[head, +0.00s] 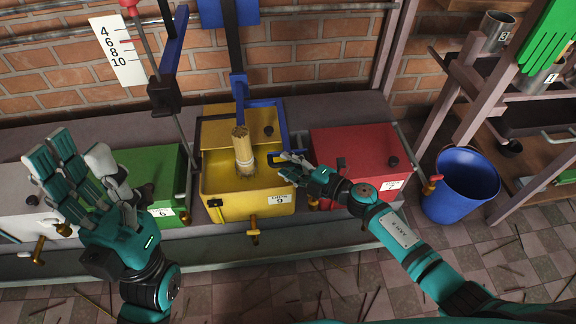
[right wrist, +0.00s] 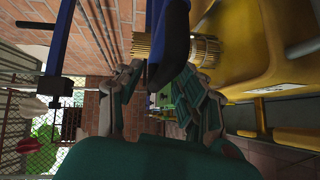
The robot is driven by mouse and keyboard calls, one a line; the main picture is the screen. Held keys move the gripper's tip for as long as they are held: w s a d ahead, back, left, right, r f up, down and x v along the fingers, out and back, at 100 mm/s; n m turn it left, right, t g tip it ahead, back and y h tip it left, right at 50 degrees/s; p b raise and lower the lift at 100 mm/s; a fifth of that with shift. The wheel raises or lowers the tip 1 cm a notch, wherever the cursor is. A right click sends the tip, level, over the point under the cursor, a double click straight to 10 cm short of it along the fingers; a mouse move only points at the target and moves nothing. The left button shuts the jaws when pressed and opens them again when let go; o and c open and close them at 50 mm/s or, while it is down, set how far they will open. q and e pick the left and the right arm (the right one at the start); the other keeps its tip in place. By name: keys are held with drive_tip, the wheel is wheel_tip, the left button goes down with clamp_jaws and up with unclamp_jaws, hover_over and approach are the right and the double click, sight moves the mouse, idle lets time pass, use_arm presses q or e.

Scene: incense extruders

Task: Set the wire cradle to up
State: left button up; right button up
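A blue bent frame (head: 264,103), the part that best fits the wire cradle, is on the yellow extruder box (head: 270,208). Its arm reaches down the box's right side. I cannot tell its exact setting. A bundle of tan sticks (head: 242,148) stands upright in the yellow box. My right gripper (head: 290,168) is at the box's right edge, by the lower end of the blue frame. In the right wrist view a blue bar (right wrist: 172,45) lies between its parted fingers; contact is unclear. My left gripper (head: 80,165) is open and empty, in front of the green box.
A green box (head: 150,170) stands left of the yellow one and a red box (head: 355,150) right of it. A blue bucket (head: 460,185) and a shelf with metal cups (head: 497,27) are at the right. A slanted rod with a red knob (head: 128,3) rises at the left.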

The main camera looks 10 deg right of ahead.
drive_tip(key=shift+w+a, duration=0.25)
clamp_jaws()
idle(0.4)
